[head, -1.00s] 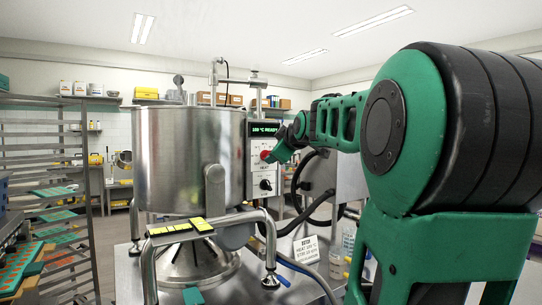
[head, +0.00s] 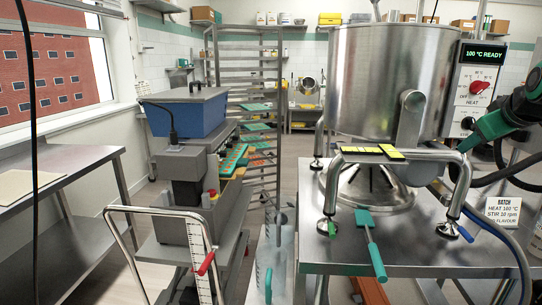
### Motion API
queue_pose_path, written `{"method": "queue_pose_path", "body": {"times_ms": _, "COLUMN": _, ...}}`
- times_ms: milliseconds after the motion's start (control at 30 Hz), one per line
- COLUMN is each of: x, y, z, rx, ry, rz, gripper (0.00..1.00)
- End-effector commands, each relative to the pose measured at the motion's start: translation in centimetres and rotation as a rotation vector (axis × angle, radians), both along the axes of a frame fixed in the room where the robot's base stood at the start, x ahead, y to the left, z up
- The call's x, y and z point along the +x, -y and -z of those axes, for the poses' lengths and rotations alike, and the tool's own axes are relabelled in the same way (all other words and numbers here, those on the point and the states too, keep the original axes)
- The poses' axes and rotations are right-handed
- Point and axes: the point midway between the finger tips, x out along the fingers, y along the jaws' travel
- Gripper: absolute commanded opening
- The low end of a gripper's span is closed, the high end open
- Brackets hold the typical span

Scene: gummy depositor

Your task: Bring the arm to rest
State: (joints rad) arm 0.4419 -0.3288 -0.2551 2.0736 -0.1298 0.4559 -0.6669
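My gripper (head: 480,138) shows at the right edge, with only part of my green arm in view. It is in front of the control panel (head: 474,92), just right of and below the black knob (head: 467,123). Whether it touches the panel cannot be told. The red knob (head: 479,87) is above it, and the display (head: 482,54) reads "100 °C READY". No held object shows, and the finger opening cannot be made out. The steel kettle (head: 385,80) stands left of the panel on a steel table (head: 400,256).
A green-handled tool (head: 371,240) lies at the table's front edge. A batch card (head: 503,211) stands at right. A depositor with a blue hopper (head: 188,112) stands on a cart at left. A rack (head: 248,75) is behind it. A steel bench (head: 70,170) is far left.

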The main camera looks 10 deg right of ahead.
Motion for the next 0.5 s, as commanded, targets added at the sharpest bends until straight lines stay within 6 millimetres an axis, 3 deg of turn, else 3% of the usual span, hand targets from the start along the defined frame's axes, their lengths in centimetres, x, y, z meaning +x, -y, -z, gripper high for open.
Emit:
{"method": "queue_pose_path", "body": {"times_ms": 33, "x": -1.2, "y": -1.7, "z": 2.8, "rx": 0.076, "ry": -0.046, "rz": 0.021, "gripper": 0.55}}
{"method": "queue_pose_path", "body": {"times_ms": 200, "x": -6.5, "y": -6.9, "z": 11.2, "rx": 0.313, "ry": -0.214, "rz": 0.141, "gripper": 0.55}}
{"method": "queue_pose_path", "body": {"times_ms": 400, "x": -14.5, "y": -13.0, "z": 19.3, "rx": 0.532, "ry": -0.433, "rz": 0.323, "gripper": 0.55}}
{"method": "queue_pose_path", "body": {"times_ms": 500, "x": -18.4, "y": -15.5, "z": 22.1, "rx": 0.604, "ry": -0.533, "rz": 0.416, "gripper": 0.55}}
